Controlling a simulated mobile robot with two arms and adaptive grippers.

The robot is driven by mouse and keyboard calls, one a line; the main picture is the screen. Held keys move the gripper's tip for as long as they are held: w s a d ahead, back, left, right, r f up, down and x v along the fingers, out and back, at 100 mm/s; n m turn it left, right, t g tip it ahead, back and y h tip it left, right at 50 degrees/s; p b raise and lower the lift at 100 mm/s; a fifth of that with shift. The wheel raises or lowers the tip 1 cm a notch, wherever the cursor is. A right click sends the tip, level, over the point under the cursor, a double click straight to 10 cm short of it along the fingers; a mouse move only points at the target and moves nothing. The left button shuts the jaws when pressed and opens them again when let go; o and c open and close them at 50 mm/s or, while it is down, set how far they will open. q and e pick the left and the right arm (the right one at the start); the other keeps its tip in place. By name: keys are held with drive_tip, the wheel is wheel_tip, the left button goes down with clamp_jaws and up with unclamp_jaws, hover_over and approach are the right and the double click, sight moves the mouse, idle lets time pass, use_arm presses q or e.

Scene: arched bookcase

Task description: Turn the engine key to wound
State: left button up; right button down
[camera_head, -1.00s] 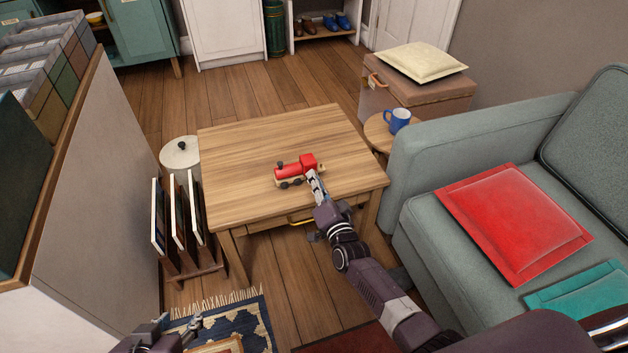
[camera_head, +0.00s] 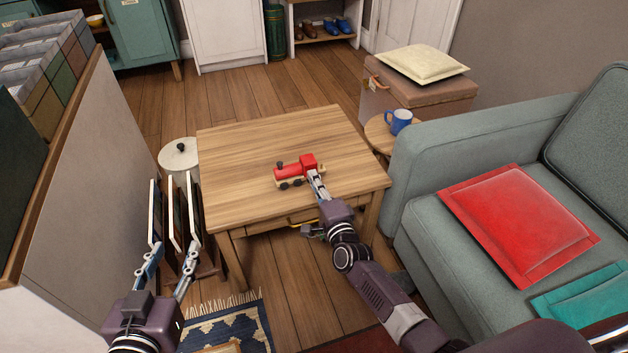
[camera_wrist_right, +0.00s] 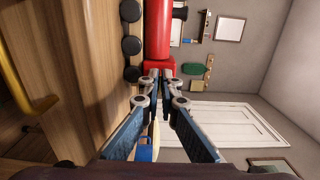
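The toy engine (camera_head: 296,171), with a red boiler, red cab and dark wheels, stands upright on the wooden table (camera_head: 240,150). In the right wrist view the engine (camera_wrist_right: 159,35) appears turned on its side. My right gripper (camera_head: 313,177) is at the cab end. Its fingertips (camera_wrist_right: 161,73) are close together, with a narrow gap, right at the red cab. The engine key is not visible; the fingertips or cab may hide it. I cannot tell if they pinch it. My left gripper (camera_head: 172,251) is open and empty, low in front of the picture rack.
A rack of framed pictures (camera_head: 176,212) stands left of the table, near my left gripper. A green sofa (camera_head: 440,215) is close on the right. A blue mug (camera_head: 399,121) sits on a small round table. Most of the tabletop is clear.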

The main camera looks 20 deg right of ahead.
idle(0.3)
drive_tip(key=c, duration=2.7)
unclamp_jaws()
drive_tip(key=o, duration=0.5)
drive_tip(key=shift+s, duration=0.15)
drive_tip(key=s, duration=1.1)
drive_tip(key=shift+s+d, duration=0.25)
drive_tip(key=shift+s, duration=0.1)
drive_tip(key=shift+r, duration=0.1)
